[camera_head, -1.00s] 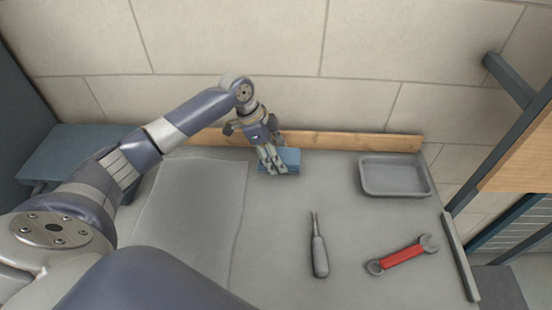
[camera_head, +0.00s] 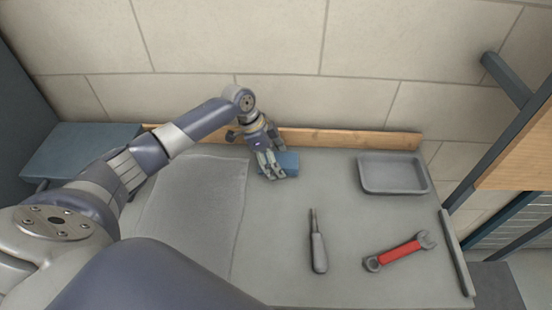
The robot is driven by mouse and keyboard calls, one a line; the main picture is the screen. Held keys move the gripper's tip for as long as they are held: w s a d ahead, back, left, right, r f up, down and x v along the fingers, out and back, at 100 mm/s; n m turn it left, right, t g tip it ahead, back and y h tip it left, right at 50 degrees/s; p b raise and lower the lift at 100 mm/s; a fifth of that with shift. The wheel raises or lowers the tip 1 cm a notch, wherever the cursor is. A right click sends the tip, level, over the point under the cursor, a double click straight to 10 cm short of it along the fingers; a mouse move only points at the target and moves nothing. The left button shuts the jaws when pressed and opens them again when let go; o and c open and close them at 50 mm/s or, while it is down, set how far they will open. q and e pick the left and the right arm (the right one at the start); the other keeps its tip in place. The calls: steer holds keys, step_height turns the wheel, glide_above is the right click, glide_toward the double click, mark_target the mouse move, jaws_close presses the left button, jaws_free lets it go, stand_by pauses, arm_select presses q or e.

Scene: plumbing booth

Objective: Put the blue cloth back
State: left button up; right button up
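The blue cloth (camera_head: 289,160) is a small folded block on the grey worktop, near the wooden strip at the back. My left gripper (camera_head: 271,173) points down at the cloth's left side and covers part of it. The fingers look close together, but I cannot tell whether they are open or shut, or whether they touch the cloth. My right gripper is not in view.
A grey mat (camera_head: 190,215) lies on the left of the worktop (camera_head: 280,270). An empty grey tray (camera_head: 393,188) stands at the back right. A screwdriver (camera_head: 318,248) and a red wrench (camera_head: 400,251) lie in front. A wooden strip (camera_head: 350,139) runs along the back.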

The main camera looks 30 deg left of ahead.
arm_select(q)
steer(key=shift+r, duration=0.2)
steer(key=b+v, duration=0.2)
steer(key=v, duration=1)
stand_by(0.4)
